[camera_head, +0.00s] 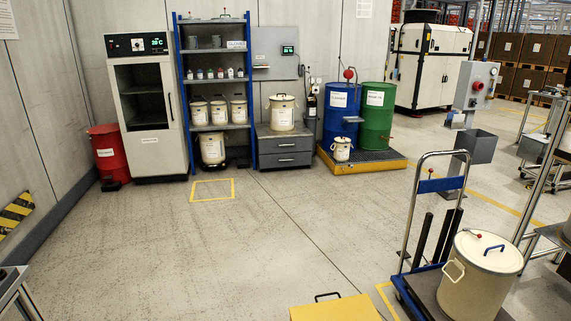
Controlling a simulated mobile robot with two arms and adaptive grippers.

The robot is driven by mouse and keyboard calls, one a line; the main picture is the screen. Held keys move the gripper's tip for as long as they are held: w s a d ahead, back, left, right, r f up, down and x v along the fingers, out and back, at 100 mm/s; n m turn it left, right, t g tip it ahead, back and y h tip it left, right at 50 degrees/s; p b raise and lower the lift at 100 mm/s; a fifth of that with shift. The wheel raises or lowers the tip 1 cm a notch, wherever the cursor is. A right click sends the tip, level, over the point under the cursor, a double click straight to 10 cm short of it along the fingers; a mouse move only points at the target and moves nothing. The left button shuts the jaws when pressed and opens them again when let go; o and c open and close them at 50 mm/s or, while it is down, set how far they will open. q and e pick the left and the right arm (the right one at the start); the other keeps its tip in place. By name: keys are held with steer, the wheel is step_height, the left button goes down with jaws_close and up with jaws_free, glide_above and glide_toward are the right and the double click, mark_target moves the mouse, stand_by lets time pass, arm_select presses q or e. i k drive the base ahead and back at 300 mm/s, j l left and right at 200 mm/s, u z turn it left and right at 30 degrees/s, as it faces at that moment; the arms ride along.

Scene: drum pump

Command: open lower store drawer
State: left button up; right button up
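A grey drawer unit (262,133) stands against the back wall, between the blue shelf and the drums. It has two drawers, one above the other. The upper drawer (293,144) also looks shut. A cream lidded pot (282,115) stands on top of the unit. Neither of my grippers is in view.
A blue shelf rack (183,75) with pots and a white cabinet (147,120) stand left of the drawers. Blue and green drums (377,125) stand on a yellow-edged pallet at right. A trolley (420,295) with a large pot is at front right. The middle floor is clear.

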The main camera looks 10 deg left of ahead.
mark_target(302, 158)
steer(key=i+j+u, duration=1.1)
steer(key=i+u, duration=0.2)
steer(key=i, duration=0.3)
steer(key=i+z, duration=0.35)
steer(key=i, duration=0.5)
steer(key=i+j+z, duration=0.1)
steer(key=i+z, duration=0.25)
steer(key=i, duration=0.5)
steer(key=i+l+z, duration=0.25)
steer(key=i+z, duration=0.2)
steer(key=i, duration=0.3)
steer(key=i+z, duration=0.4)
steer(key=i, duration=0.4)
steer(key=i+j+z, duration=0.3)
steer(key=i+z, duration=0.15)
steer(key=i, duration=0.3)
